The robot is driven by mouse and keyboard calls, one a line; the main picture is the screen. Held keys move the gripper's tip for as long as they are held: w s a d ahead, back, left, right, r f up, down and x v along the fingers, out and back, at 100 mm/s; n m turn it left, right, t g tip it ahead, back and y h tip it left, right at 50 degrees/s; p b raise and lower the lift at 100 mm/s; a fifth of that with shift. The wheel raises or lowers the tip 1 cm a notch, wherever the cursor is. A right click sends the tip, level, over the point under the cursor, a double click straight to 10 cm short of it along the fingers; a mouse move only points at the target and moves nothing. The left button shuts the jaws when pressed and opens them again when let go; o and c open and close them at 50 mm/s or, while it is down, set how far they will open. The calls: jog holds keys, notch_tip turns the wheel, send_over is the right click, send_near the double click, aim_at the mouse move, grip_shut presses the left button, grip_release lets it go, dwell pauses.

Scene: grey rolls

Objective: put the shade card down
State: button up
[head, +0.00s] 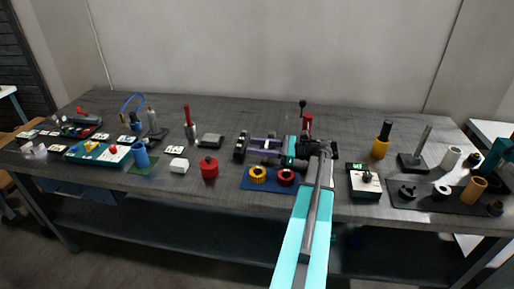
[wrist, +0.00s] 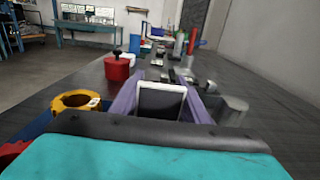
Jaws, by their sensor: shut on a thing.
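My gripper (wrist: 160,98) has purple fingers, which also show in the head view (head: 264,145) over the middle of the bench. It is shut on the shade card (wrist: 162,102), a dark panel with a pale rim. The card stands upright between the two fingers in the wrist view. Its lower edge is hidden by my gripper's dark body, so I cannot tell whether it touches the bench. In the head view the card is too small to make out clearly.
A blue mat (head: 270,187) with a yellow ring (head: 258,174) and a red ring (head: 286,177) lies in front of my gripper. A red pot (head: 209,168) and a grey box (head: 210,139) stand to the left. Bare bench (head: 240,112) lies behind.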

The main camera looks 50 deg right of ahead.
jog(key=shift+f, duration=0.15)
jog(key=o, duration=1)
jog(key=shift+r, duration=0.2)
jog(key=v, duration=0.7)
jog(key=shift+s+d+b, duration=0.1)
jog(key=shift+b, duration=0.2)
jog(key=shift+s, duration=0.15)
jog(key=shift+o, duration=0.6)
